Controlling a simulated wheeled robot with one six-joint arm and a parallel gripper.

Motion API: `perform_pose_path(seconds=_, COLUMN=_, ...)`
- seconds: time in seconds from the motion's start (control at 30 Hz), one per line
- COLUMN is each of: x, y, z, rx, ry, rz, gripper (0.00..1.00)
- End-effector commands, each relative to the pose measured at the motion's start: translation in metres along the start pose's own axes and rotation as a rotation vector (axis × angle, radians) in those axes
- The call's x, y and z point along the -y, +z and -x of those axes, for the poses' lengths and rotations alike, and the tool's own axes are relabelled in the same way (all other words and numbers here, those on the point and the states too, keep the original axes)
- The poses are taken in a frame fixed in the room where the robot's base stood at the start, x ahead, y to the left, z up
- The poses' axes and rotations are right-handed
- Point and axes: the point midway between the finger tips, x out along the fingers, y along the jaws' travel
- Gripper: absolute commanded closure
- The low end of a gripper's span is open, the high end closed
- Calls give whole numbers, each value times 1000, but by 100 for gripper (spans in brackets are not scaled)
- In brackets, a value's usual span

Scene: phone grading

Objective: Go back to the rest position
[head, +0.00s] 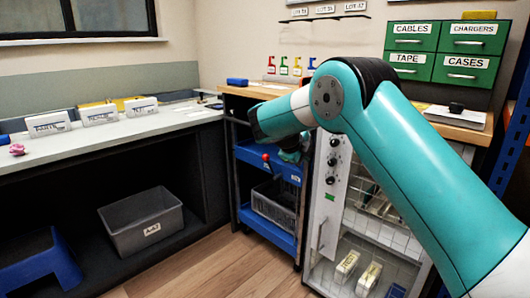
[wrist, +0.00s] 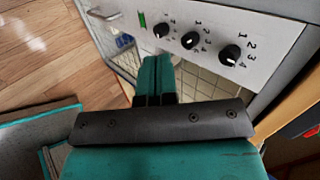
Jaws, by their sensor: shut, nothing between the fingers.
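My gripper (wrist: 157,75) shows in the wrist view with its two teal fingers pressed together and nothing between them. Its tips are in front of a white panel (wrist: 215,25) with several black knobs, close to the knob row in the picture. I cannot tell whether the tips touch the panel. In the head view my teal arm crosses the right half and bends down towards the blue cart, and its own links hide most of the gripper.
The knob cabinet (head: 325,205) stands beside a blue cart (head: 269,233) holding a grey basket. A wooden counter (head: 262,91) and green drawers (head: 438,51) are behind. A grey bin (head: 143,222) sits under the left bench (head: 95,138). The wooden floor (head: 200,270) in front is clear.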

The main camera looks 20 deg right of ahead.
Motion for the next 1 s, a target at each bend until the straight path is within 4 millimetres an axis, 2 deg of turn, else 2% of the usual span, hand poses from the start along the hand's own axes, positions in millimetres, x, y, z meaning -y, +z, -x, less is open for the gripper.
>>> perform_pose_path(seconds=0.17, x=-2, y=-1, z=13, rx=33, ry=33, rz=103, gripper=100)
perform_pose_path(seconds=0.27, x=-10, y=-7, z=42, rx=118, ry=100, rz=354, gripper=100)
perform_pose_path(seconds=0.37, x=-31, y=-23, z=88, rx=272, ry=176, rz=740, gripper=100)
perform_pose_path(seconds=0.47, x=-64, y=-54, z=140, rx=477, ry=216, rz=1168, gripper=100)
perform_pose_path(seconds=0.6, x=-119, y=-112, z=210, rx=812, ry=174, rz=1728, gripper=100)
perform_pose_path(seconds=0.7, x=-154, y=-154, z=248, rx=1030, ry=91, rz=2028, gripper=100)
perform_pose_path(seconds=0.8, x=-184, y=-191, z=278, rx=1219, ry=-12, rz=2249, gripper=100)
perform_pose_path(seconds=1.0, x=-233, y=-259, z=322, rx=1558, ry=-278, rz=2565, gripper=100)
